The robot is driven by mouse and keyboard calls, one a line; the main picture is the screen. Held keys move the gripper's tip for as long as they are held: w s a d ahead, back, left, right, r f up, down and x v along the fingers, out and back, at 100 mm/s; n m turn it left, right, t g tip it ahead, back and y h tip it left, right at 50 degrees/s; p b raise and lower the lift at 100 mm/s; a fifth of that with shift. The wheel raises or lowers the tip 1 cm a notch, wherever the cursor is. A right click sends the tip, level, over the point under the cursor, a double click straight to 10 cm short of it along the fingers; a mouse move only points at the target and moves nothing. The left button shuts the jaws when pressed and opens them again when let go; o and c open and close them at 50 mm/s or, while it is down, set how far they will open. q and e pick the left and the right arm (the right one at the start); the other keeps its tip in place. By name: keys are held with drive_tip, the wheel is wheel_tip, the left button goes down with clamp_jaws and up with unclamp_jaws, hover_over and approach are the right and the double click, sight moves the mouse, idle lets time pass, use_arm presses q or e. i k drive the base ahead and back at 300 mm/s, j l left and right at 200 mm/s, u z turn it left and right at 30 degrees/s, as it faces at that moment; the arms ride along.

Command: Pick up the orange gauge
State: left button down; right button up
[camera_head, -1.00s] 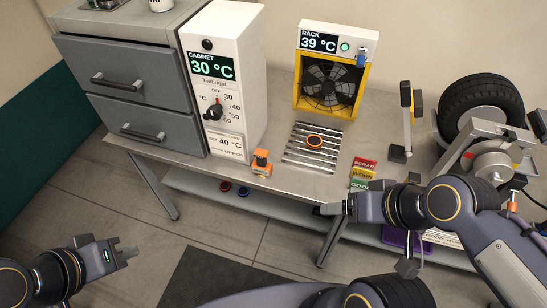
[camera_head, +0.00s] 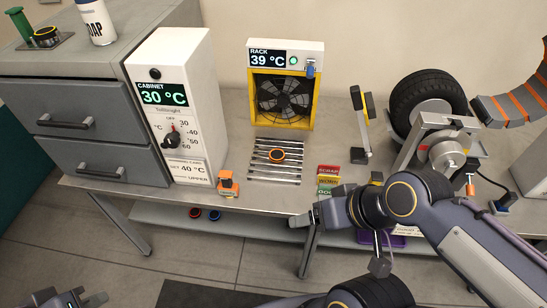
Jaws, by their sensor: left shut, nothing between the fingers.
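A small orange block-like piece with a dark part (camera_head: 228,185) stands on the metal table (camera_head: 205,195) by its front edge, right of the white cabinet; it looks like the orange gauge, though its face is too small to read. My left gripper (camera_head: 96,300) is at the bottom left edge of the picture, mostly cut off, shut and empty, well away from the orange piece. My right gripper (camera_head: 302,220) is by the table's front edge, right of the orange piece and apart from it. Its fingers are too small to judge.
Coloured label blocks (camera_head: 328,170), a tyre (camera_head: 425,88) and a metal clamp (camera_head: 440,150) are to the right. The grey drawers (camera_head: 75,130) stand left. Table space around the orange piece is clear.

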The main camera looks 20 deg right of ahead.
sight(226, 187)
drive_tip(key=i+j, duration=0.2)
drive_tip(key=i+j+z, duration=0.1)
drive_tip(key=j, duration=0.35)
drive_tip(key=i+j, duration=0.25)
drive_tip(key=i+z, duration=0.1)
drive_tip(key=z, duration=0.3)
drive_tip(key=i+z, duration=0.1)
drive_tip(key=z, duration=0.25)
drive_tip(key=i+j+z, duration=0.1)
drive_tip(key=z, duration=0.3)
drive_tip(key=j+z, duration=0.1)
drive_tip(key=z, duration=0.25)
drive_tip(key=i+j, duration=0.15)
